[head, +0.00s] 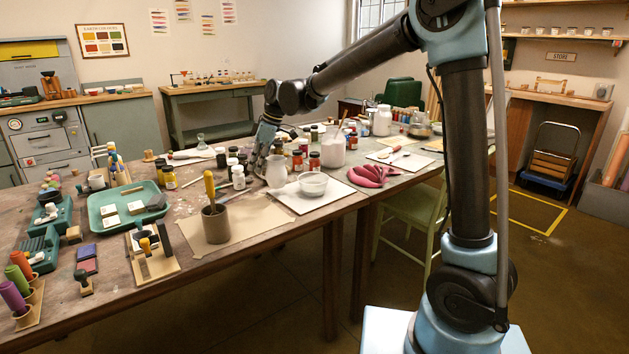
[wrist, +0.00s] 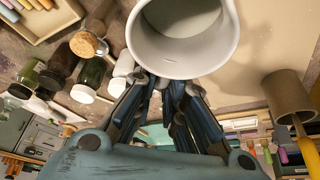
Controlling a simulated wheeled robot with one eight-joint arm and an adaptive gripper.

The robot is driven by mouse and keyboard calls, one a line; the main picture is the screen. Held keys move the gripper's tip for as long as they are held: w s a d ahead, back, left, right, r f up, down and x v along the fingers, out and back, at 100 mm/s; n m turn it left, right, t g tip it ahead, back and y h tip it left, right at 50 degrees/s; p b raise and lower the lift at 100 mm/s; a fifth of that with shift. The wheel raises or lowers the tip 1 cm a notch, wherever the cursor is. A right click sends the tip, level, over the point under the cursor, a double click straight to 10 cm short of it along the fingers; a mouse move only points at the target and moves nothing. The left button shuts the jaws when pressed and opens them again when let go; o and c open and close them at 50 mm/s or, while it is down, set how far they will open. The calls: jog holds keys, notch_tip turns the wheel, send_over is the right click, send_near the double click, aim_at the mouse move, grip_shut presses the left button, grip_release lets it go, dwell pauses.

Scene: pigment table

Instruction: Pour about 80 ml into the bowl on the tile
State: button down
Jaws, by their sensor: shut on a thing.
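My gripper (head: 262,165) is just left of the bowl, shut on a white jug (head: 276,173). In the wrist view the jug's round rim and pale inside (wrist: 183,35) show beyond the fingers (wrist: 172,90). The jug looks about upright. I cannot tell whether it touches the table, nor how much it holds. The bowl's contents are too small to tell.
A brown pot (head: 215,222) with a yellow-handled tool stands left of the tile on a tan sheet (head: 248,230). Several jars and bottles (head: 315,160) crowd behind the jug. A pink cloth (head: 370,175) lies right of the tile. A green tray (head: 125,222) is further left.

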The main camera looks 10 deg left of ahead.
aim_at(267, 160)
jog(key=shift+s+a+f+n+g, duration=0.2)
jog(key=shift+s+f+n, duration=0.2)
jog(key=shift+s+n, duration=0.2)
jog(key=shift+s+a+f+n+g, duration=0.1)
jog(key=shift+s+f+n+g, duration=0.1)
jog(key=shift+s+f+n, duration=0.3)
jog(key=shift+s+d+r, duration=0.15)
jog(key=shift+d+r, duration=0.05)
jog(key=d+r+y, duration=0.1)
jog(key=w+d+r+g+y, duration=0.1)
jog(key=d+y, duration=0.1)
jog(key=d+r+y+p, duration=0.1)
jog(key=shift+w+d+g+y, duration=0.3)
jog(key=shift+w+d+y, duration=0.05)
jog(key=shift+y, duration=0.05)
jog(key=shift+w+d+r+g+y, duration=0.15)
jog(key=shift+w+d+r+y, duration=0.05)
jog(key=shift+d+r+y, duration=0.3)
jog(key=shift+w+d+r+g+y, duration=0.2)
jog(key=shift+d+r+y, duration=0.15)
jog(key=shift+d+y, duration=0.2)
jog(key=shift+w+d+r+g+y+p, duration=0.25)
jog(key=shift+d+y+p, duration=0.25)
jog(key=shift+y, duration=0.3)
jog(key=shift+w+d+r+g+y+p, duration=0.1)
jog(key=shift+d+r+g+y+p, duration=0.1)
jog(key=shift+d+g+y+p, duration=0.4)
jog(key=shift+t+y, duration=0.25)
jog(key=shift+t, duration=0.05)
